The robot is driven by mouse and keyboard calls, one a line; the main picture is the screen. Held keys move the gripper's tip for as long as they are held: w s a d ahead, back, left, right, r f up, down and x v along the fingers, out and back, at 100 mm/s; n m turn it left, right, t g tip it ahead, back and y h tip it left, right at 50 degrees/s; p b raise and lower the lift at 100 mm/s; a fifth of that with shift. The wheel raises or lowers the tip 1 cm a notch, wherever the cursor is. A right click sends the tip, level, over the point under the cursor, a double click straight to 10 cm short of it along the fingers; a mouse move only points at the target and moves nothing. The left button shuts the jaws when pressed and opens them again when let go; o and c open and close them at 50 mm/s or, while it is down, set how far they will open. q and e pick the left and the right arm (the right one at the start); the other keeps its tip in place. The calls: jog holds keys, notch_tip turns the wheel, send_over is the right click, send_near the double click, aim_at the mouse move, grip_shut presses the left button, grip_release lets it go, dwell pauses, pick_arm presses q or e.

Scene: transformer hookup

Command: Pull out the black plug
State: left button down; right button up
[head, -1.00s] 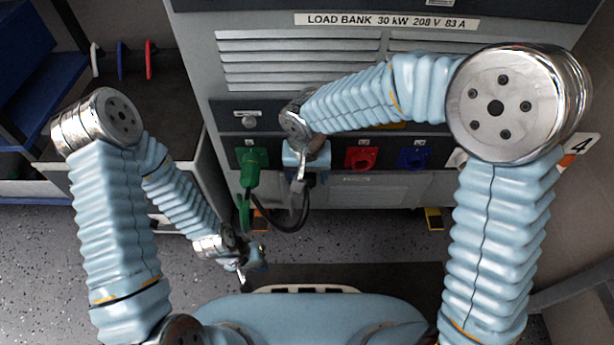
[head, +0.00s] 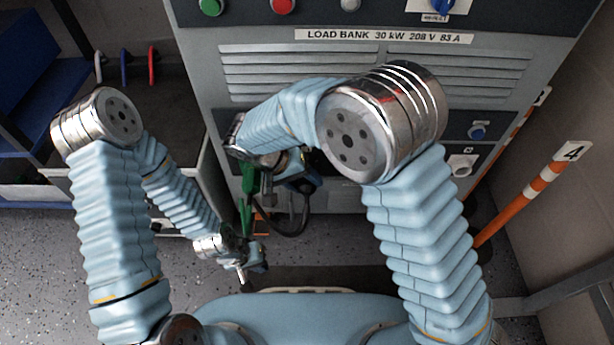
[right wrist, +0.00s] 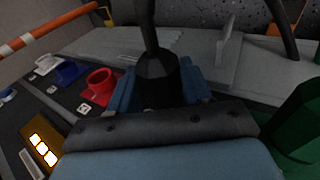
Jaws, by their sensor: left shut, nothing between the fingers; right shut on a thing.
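The black plug (right wrist: 158,80) is in the right wrist view, clasped between the blue fingers of my right gripper (right wrist: 160,92). Its black cable rises from it there. In the head view my right gripper (head: 303,178) is in front of the load bank panel, just right of the green plug (head: 249,182), and the black cable (head: 290,232) loops below it. The black plug's socket is hidden, so I cannot tell whether the plug is still seated. My left gripper (head: 258,262) is shut and empty, low and left of the cable loop.
A red connector (right wrist: 102,85), a blue one (right wrist: 68,72) and a white one line the panel in the right wrist view. A green connector (right wrist: 298,115) is close on the right. An orange-and-white pole (head: 520,205) stands right of the load bank (head: 375,70). A dark cart stands left.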

aim_at(305, 196)
jog(key=shift+h, duration=0.4)
jog(key=h, duration=0.3)
jog(key=shift+a+f+h+p, duration=0.25)
jog(key=shift+h+p, duration=0.15)
jog(key=o, duration=0.6)
jog(key=shift+r+h, duration=0.15)
jog(key=shift+h, duration=0.15)
jog(key=shift+c, duration=0.2)
jog(key=shift+d, duration=0.1)
jog(key=c, duration=0.7)
jog(key=shift+s, duration=1.2)
jog(key=shift+s, duration=0.25)
jog(key=shift+s, duration=0.3)
grip_shut()
jog(key=shift+s, duration=0.15)
